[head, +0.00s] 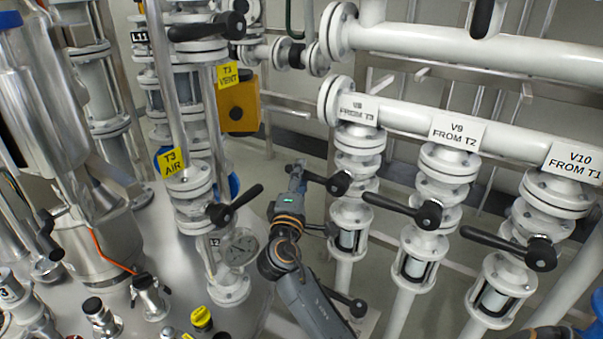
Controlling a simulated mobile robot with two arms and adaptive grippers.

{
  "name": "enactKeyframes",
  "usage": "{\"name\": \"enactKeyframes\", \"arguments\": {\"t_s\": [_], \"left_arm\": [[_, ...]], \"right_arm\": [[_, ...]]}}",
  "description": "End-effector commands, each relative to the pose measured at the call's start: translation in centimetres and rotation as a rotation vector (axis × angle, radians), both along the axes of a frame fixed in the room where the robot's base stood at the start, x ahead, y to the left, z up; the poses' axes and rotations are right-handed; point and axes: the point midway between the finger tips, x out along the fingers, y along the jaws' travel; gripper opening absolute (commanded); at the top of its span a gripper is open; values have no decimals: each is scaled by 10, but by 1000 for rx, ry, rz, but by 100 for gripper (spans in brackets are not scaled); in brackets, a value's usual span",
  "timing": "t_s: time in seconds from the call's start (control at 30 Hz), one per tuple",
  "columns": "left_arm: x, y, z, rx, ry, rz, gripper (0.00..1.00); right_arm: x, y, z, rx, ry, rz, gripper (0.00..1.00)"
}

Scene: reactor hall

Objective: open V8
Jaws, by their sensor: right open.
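The V8 valve (357,165) is a white flanged valve on a vertical pipe, under a white label "V8 FROM T3" (357,111). Its black lever handle (332,182) points left from its pivot. My right gripper (297,172) is at the left end of this lever, with its arm coming up from the bottom middle. It is open. The fingers are small and dark, so I cannot tell whether they touch the lever or stand around it. My left gripper is not in view.
To the right are the V9 lever (410,211) and V10 lever (520,246), both pointing left. A T3 AIR valve lever (236,204) lies close left of my gripper. A metal tank top (150,250) with fittings fills the lower left. White horizontal pipes (410,119) cross above.

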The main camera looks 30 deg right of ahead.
Motion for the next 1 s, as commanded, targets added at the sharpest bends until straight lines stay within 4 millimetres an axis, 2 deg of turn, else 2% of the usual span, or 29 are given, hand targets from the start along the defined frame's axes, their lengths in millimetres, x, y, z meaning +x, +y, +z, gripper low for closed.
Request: {"name": "enactKeyframes", "arguments": {"t_s": [0.13, 0.43, 0.47, 0.67, 1.0], "left_arm": [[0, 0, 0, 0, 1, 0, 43], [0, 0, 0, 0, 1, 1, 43], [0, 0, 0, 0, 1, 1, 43], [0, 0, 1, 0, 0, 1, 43], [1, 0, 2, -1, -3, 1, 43]], "right_arm": [[8, -8, 2, 1, -1, 0, 44], [10, -10, 2, 1, -1, 1, 44], [10, -10, 2, 1, -1, 1, 42], [9, -10, 2, 1, 0, 1, 1], [12, -9, 2, -1, 5, 1, 0]]}}
